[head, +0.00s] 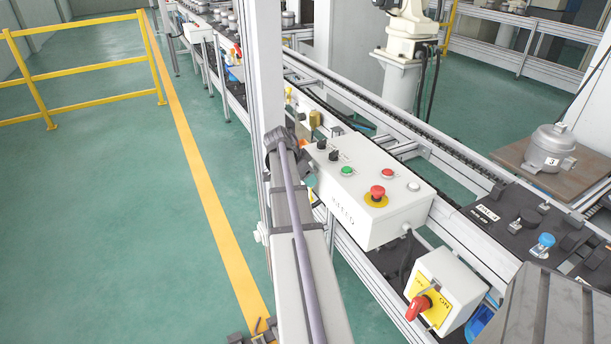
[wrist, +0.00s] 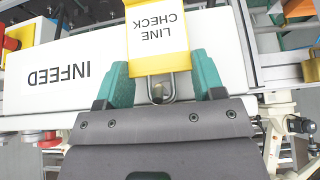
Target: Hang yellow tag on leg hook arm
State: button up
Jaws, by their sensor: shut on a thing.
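The yellow tag (wrist: 160,35) has a white label reading LINE CHECK and a metal loop (wrist: 160,92) at its lower end in the wrist view. My gripper (wrist: 160,75) has teal fingers, one at each side edge of the tag, and is shut on it. The tag is in front of the white INFEED box (wrist: 60,72). I cannot clearly make out the leg hook arm in either view.
The control box carries buttons and a red emergency stop (head: 377,194). A white upright post (head: 263,70) stands close to my arm. Open green floor (head: 120,210) lies at left.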

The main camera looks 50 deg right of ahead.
jog(key=shift+r+p, duration=0.4)
jog(key=shift+r, duration=0.2)
jog(key=w+a, duration=0.2)
jog(key=a, duration=0.3)
jog(key=shift+w+a, duration=0.35)
jog(key=shift+w, duration=0.05)
jog(key=shift+f, duration=0.1)
